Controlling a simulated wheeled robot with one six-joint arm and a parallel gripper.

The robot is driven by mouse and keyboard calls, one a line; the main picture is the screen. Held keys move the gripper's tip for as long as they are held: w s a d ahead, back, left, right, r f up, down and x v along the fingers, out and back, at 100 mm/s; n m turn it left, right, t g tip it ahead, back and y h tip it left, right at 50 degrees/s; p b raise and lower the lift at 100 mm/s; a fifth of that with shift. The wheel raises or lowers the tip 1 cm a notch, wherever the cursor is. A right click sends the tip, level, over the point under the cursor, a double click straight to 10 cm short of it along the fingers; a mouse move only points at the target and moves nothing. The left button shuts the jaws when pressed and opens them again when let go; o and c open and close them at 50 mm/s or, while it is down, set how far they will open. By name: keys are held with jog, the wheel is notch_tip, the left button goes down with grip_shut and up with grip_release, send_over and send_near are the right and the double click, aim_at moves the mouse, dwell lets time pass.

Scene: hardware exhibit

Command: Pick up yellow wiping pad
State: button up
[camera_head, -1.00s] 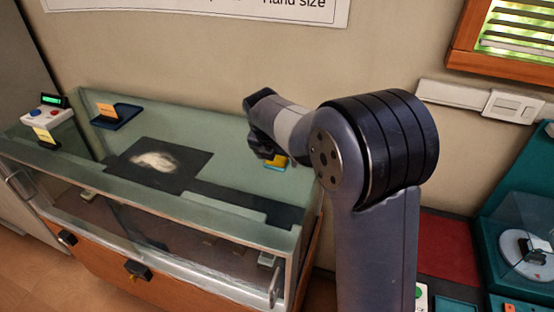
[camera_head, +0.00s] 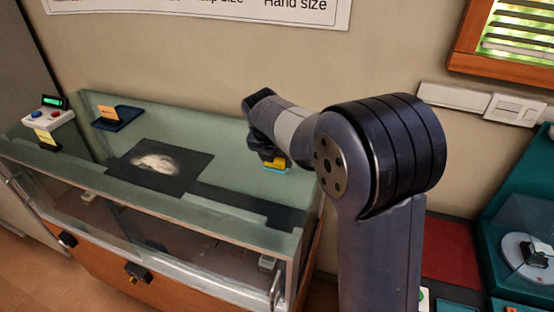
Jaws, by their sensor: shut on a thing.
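The yellow wiping pad (camera_head: 277,162) shows as a small yellow block with a blue-teal lower edge (camera_head: 275,170), near the back right of the glass display case top. My gripper (camera_head: 268,156) is dark and points down over it, shut on the pad. The fingertips and part of the pad are hidden behind the wrist. I cannot tell whether the pad is clear of the surface.
The glass case (camera_head: 225,184) has a dark mat (camera_head: 185,176) with a pale smudge (camera_head: 155,162). A wall is behind.

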jog(key=s+a+r+b, duration=0.1)
jog(key=s+a+r, duration=0.1)
jog(key=s, duration=0.4)
jog(key=s+a+r+b, duration=0.1)
jog(key=s+a+r, duration=0.2)
jog(key=s+r, duration=0.2)
jog(key=shift+s+r, duration=0.2)
jog(key=shift+s, duration=0.5)
jog(key=o, duration=0.5)
jog(key=c, duration=0.3)
jog(key=shift+f, duration=0.1)
jog(key=shift+c, duration=0.2)
